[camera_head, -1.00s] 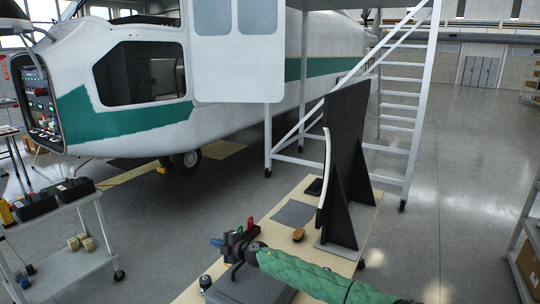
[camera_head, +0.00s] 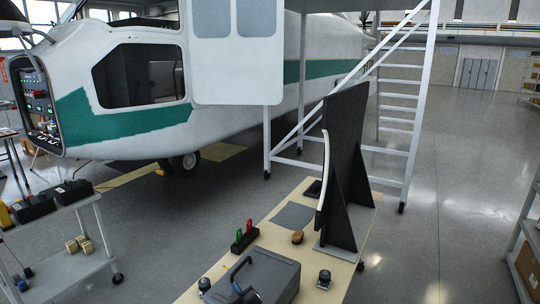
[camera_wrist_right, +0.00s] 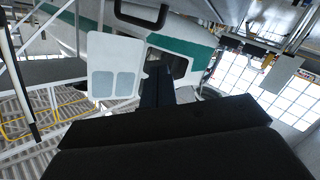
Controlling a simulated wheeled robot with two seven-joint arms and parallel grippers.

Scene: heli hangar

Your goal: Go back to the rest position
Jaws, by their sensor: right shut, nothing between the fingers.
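My right gripper (camera_wrist_right: 157,78) shows in the right wrist view as dark fingers close together, beyond the broad black gripper body. The fingers are shut with nothing seen between them. They point toward the white and green helicopter (camera_wrist_right: 115,65), with open air around them. In the head view I cannot make out the right arm or gripper for certain. My left gripper is in neither view now.
In the head view, a workbench (camera_head: 200,294) holds a grey case (camera_head: 272,272), a tool holder (camera_head: 243,240), a brush (camera_head: 297,237) and a black upright panel (camera_head: 345,150). A ladder (camera_head: 400,110) stands behind.

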